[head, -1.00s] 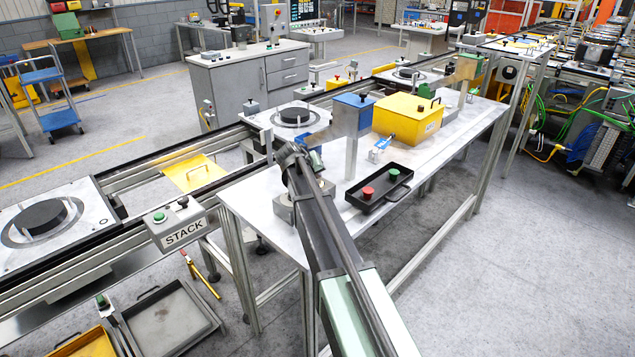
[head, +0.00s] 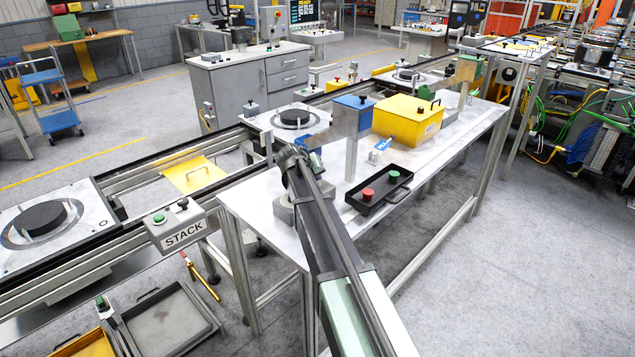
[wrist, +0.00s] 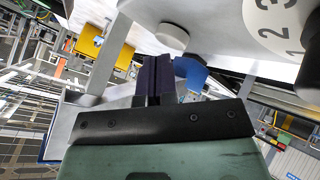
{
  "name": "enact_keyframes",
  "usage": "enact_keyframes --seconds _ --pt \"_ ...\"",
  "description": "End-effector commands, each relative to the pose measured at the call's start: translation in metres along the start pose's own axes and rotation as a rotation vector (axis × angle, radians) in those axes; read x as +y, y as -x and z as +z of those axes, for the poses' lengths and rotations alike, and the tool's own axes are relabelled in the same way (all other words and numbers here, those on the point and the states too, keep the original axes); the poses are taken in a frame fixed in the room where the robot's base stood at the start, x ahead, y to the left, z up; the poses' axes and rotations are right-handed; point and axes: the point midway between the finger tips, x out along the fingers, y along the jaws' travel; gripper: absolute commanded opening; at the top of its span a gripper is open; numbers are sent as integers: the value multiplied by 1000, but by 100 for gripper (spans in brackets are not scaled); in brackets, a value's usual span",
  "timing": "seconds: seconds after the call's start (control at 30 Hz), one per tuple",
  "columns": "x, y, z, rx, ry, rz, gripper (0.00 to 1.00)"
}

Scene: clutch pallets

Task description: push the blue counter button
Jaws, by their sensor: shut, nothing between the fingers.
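In the wrist view, my gripper (wrist: 158,65) is shut, its dark fingers together and empty. A blue part (wrist: 190,75) shows just right of the fingers, partly hidden by them. I cannot tell whether the fingers touch it or whether it is the counter button. A white round knob (wrist: 173,38) stands beyond the fingertips, and a white dial with numbers (wrist: 275,22) is at upper right. In the head view, a grey post carries a blue-topped box (head: 353,101), right of my arm's end. The fingertips are not clearly visible there, and no blue button can be made out for certain.
A black tray (head: 361,206) with red and green buttons stands on the white table (head: 262,205). A yellow box (head: 398,125) and a small blue fixture (head: 381,146) are behind it. The conveyor with a STACK button box (head: 176,227) runs along the left.

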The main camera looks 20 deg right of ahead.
Motion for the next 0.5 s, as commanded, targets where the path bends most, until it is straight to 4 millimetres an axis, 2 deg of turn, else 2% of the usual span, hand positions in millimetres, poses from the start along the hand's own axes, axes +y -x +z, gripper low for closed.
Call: enact_keyframes --seconds 0.27,0.5 --pt "2 2 -2 0 0 0 0" --pt "17 24 -17 0 0 0 0"
